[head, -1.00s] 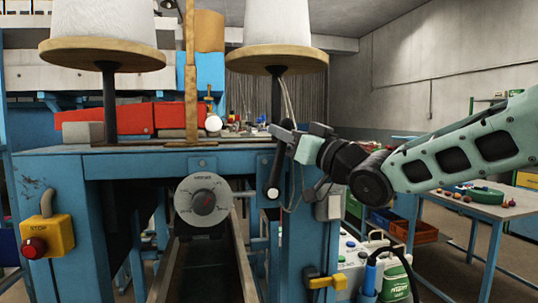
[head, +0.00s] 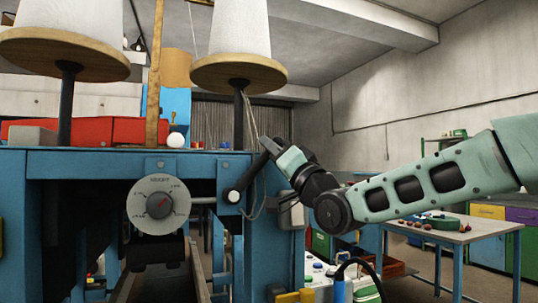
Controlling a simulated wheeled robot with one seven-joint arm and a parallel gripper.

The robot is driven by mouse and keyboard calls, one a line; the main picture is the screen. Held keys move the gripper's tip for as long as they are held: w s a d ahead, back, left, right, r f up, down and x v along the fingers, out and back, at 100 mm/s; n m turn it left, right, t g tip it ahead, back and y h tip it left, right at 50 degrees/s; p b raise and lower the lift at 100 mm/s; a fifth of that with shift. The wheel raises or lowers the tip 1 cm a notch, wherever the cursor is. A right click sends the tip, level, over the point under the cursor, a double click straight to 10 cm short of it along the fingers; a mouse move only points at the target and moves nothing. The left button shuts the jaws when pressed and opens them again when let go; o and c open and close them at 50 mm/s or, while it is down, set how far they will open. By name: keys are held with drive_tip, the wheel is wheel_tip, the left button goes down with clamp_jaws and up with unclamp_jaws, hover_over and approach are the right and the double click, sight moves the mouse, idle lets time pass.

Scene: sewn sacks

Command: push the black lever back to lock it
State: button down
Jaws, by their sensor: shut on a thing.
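The black lever (head: 249,178) sits on the front of the blue machine frame, right of the round dial (head: 158,205). Its lower end has a pale round hub, and its bar slants up and to the right. My gripper (head: 270,148) is shut on the lever's upper end. The fingertips are small in view, and the exact contact is partly hidden by the gripper's own body.
Two white thread cones stand on wooden discs (head: 238,73) above the blue machine top (head: 90,160). A grey box (head: 291,211) hangs on the frame just right of the lever. A table (head: 450,232) with small items stands at the right.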

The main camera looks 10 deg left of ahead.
drive_tip(key=shift+w+d+r, duration=0.2)
drive_tip(key=shift+d+r, duration=0.1)
drive_tip(key=c, duration=1.3)
unclamp_jaws()
drive_tip(key=shift+d, duration=0.15)
drive_tip(key=shift+o, duration=0.2)
drive_tip(key=shift+f, duration=0.1)
drive_tip(key=shift+s+d+f, duration=0.1)
drive_tip(key=shift+s+f, duration=0.2)
drive_tip(key=shift+f, duration=0.05)
drive_tip(key=b+v, duration=0.5)
drive_tip(key=v, duration=1.1)
drive_tip(key=shift+d, duration=0.2)
drive_tip(key=shift+s+f, duration=0.1)
drive_tip(key=shift+s, duration=0.05)
